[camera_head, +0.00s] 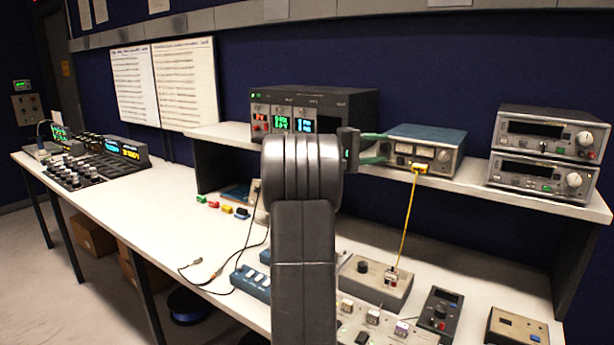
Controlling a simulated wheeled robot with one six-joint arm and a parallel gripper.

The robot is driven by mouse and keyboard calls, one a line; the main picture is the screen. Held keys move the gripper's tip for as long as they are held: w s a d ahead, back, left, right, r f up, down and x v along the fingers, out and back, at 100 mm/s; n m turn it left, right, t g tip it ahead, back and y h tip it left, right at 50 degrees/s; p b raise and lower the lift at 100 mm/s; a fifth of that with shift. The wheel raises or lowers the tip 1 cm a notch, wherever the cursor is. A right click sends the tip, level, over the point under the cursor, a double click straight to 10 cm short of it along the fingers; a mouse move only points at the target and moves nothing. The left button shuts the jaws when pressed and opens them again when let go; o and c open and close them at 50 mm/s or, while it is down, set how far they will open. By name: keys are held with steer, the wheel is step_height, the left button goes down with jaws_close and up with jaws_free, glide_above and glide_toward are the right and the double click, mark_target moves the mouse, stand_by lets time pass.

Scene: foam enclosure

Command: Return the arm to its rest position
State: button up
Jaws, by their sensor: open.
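My dark grey arm (303,250) rises through the middle of the picture from the bottom edge. My gripper (384,148) is at its upper right, level with the raised shelf, with two greenish fingers spread apart and pointing right. It is open, and I see nothing between the fingers. The fingertips appear just left of, or in front of, a blue-topped instrument (427,147); I cannot tell whether they touch it. A yellow cable (407,222) runs from that instrument's front down to a grey box (374,283) on the bench. My arm hides part of the bench and shelf.
The shelf (470,180) also holds a black display unit (350,103) and two stacked instruments (545,155). Below are a handheld meter (439,310), a switch panel and small coloured pieces. A mixing console (75,175) stands far left. The bench's left middle (150,195) is clear.

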steer(key=shift+a+r+m+y+p, duration=0.15)
steer(key=shift+r+m+y+p, duration=0.35)
steer(key=shift+m+y+p, duration=0.5)
steer(key=shift+r+m+y+p, duration=0.1)
steer(key=shift+m+y+p, duration=0.4)
steer(key=shift+y+p, duration=0.15)
steer(key=y, duration=0.1)
steer(key=m+y+p, duration=0.1)
steer(key=m+t+y+p, duration=0.1)
steer(key=shift+s+d+r+y, duration=0.2)
steer(key=shift+d+r+y, duration=0.05)
steer(key=shift+d+y, duration=0.1)
steer(key=m+y+p, duration=0.1)
steer(key=m+t+y, duration=0.1)
steer(key=m+t+y+p, duration=0.1)
steer(key=y, duration=0.1)
steer(key=shift+s+d+r+p, duration=0.15)
steer(key=shift+s+d+p, duration=0.1)
steer(key=shift+d+p, duration=0.1)
steer(key=shift+s+d+m+t+y, duration=0.1)
steer(key=shift+m+t+y, duration=0.4)
steer(key=shift+y, duration=0.3)
steer(key=shift+f, duration=0.2)
